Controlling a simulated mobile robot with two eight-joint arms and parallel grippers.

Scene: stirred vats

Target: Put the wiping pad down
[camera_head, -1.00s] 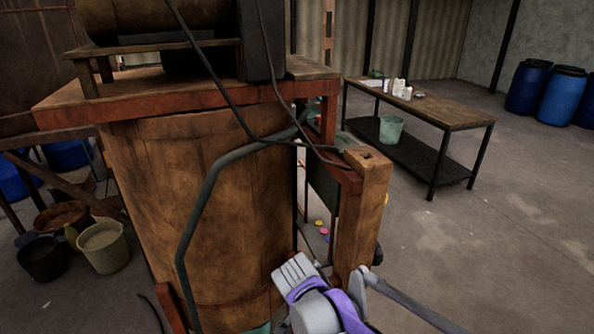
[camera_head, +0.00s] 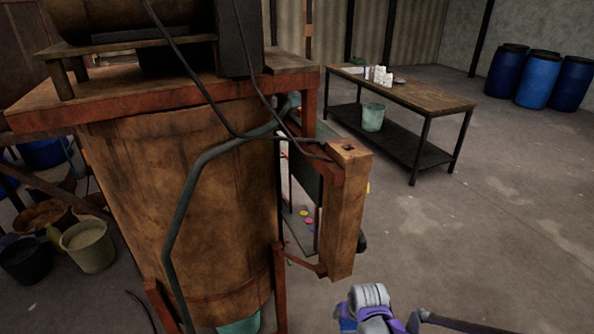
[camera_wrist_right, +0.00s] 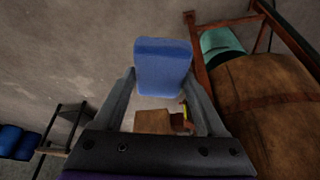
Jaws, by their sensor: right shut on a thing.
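A blue wiping pad (camera_wrist_right: 163,62) is held between the two fingers of my right gripper (camera_wrist_right: 160,88) in the right wrist view. The gripper is shut on it, and its fingers lie along the pad's two sides. In the head view, my right wrist (camera_head: 370,300) is low in the picture, right of the wooden post. A small blue patch beside that wrist may be the pad, but most of it is hidden or cut off. Bare floor shows behind the pad in the wrist view. My left gripper is not in view.
A large brown vat (camera_head: 200,210) in a rusty frame fills the left, with a wooden post (camera_head: 345,215) at its right. A wooden table (camera_head: 425,95) stands behind, with white containers (camera_head: 380,76) on top. Blue barrels (camera_head: 537,80) stand far right. Floor (camera_head: 500,230) is clear at right.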

